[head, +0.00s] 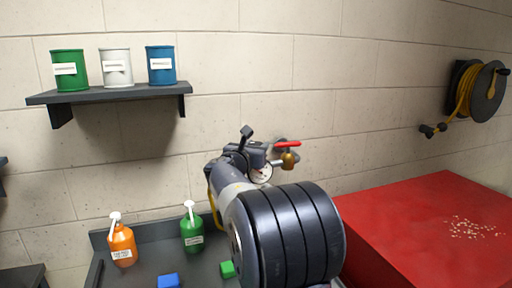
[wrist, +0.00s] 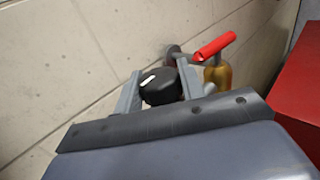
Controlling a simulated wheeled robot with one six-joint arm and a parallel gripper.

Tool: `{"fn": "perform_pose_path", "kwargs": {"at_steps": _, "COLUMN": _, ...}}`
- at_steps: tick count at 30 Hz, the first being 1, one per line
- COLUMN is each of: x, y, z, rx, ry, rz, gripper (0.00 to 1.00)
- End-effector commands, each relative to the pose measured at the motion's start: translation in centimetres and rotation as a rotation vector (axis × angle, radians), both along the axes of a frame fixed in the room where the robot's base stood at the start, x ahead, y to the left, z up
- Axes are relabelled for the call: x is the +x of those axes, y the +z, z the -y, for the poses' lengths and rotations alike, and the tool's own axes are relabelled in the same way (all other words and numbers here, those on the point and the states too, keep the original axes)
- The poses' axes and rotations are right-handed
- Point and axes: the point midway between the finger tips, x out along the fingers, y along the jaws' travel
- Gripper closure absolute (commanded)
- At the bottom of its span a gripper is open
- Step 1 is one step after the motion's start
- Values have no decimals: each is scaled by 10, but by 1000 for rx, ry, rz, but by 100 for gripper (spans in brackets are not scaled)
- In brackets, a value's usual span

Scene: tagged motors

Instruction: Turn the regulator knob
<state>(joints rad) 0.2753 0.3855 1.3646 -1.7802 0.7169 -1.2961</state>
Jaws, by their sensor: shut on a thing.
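The regulator knob (wrist: 160,88) is black with a white mark and shows in the wrist view between my gripper's two grey fingers. My gripper (wrist: 159,90) is shut on it, one finger on each side. The white mark points toward the left. In the head view my gripper (head: 252,148) is at the wall fittings, and the knob cannot be made out clearly there. A round gauge (head: 262,173) shows just below the gripper, partly hidden by my arm.
A red lever (head: 287,144) and a brass fitting (head: 289,160) are close right of my gripper. A red cabinet (head: 410,230) stands at right. A shelf (head: 110,95) with three cans is upper left. Bottles (head: 122,246) and blocks (head: 168,280) are on a dark bench below.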

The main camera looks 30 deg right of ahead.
Motion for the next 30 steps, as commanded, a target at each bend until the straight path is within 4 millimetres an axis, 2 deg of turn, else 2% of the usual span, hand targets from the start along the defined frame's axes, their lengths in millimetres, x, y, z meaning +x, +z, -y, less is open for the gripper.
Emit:
{"fn": "perform_pose_path", "kwargs": {"at_steps": 1, "x": 0, "y": 0, "z": 0, "rx": 0, "ry": 0, "rz": 0, "gripper": 77}}
{"fn": "perform_pose_path", "kwargs": {"at_steps": 4, "x": 0, "y": 0, "z": 0, "rx": 0, "ry": 0, "rz": 0, "gripper": 85}}
{"fn": "perform_pose_path", "kwargs": {"at_steps": 18, "x": 0, "y": 1, "z": 0, "rx": 1, "ry": -136, "rz": 1, "gripper": 85}}
{"fn": "perform_pose_path", "kwargs": {"at_steps": 27, "x": 0, "y": 1, "z": 0, "rx": 0, "ry": -140, "rz": 1, "gripper": 85}}
{"fn": "perform_pose_path", "kwargs": {"at_steps": 28, "x": 0, "y": 1, "z": 0, "rx": 0, "ry": -140, "rz": 1, "gripper": 60}}
{"fn": "perform_pose_path", "kwargs": {"at_steps": 30, "x": 0, "y": 1, "z": 0, "rx": 0, "ry": -140, "rz": 1, "gripper": 54}}
